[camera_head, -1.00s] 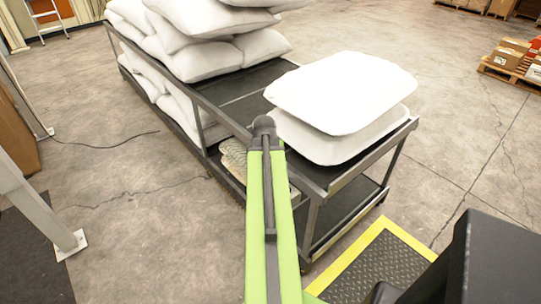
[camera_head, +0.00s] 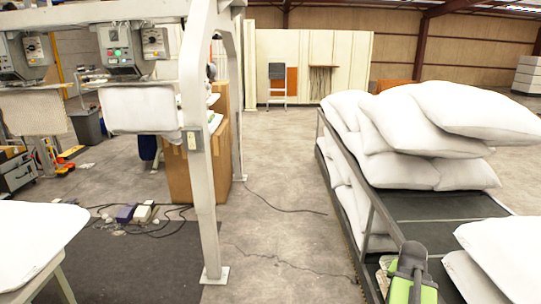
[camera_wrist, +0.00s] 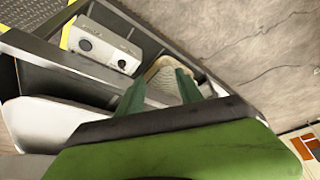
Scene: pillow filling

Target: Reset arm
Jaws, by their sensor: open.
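My gripper (camera_wrist: 160,88) shows in the wrist view with its two green fingers apart and nothing held between them. It points down past the cart's dark edge, and a pale patterned item (camera_wrist: 166,68) shows beyond the fingertips. In the head view my green arm (camera_head: 412,290) with its grey joint stands at the bottom right, in front of the cart. The gripper itself is not seen there. White pillows (camera_head: 450,110) are piled on the far part of the dark cart (camera_head: 425,212), and more white pillows (camera_head: 510,260) lie on its near end.
A white frame post (camera_head: 204,160) stands left of the cart, with bare floor (camera_head: 285,235) between. A cardboard box (camera_head: 190,175) and filling machines (camera_head: 120,50) are behind it. A white-topped table (camera_head: 35,235) is at the near left. A cable (camera_head: 285,207) lies on the floor.

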